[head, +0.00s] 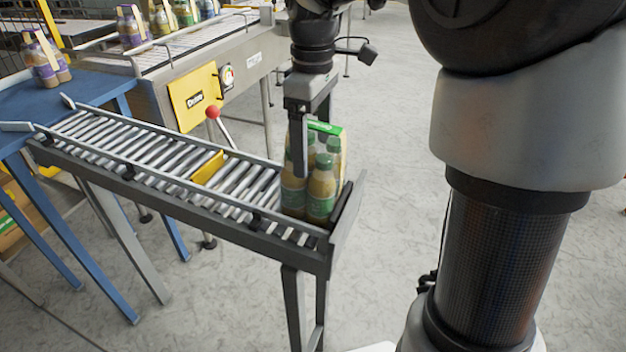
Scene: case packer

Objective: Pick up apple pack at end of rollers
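The apple pack (320,190) stands upright at the near right end of the roller track (150,165), by the end stop. It is a group of bottles with yellow-brown contents, green caps and green labels, with a green and yellow carrier on top. My gripper (312,140) points down over the pack. One finger hangs in front of the left bottles; the other is partly hidden behind the pack's top. The fingers are apart with the pack's upper part between them. Whether they press on it cannot be seen.
Behind the rollers is a machine with a yellow panel (195,97) and a red-knobbed lever (212,112). More packs (165,18) stand on it. The floor right of the rollers is open.

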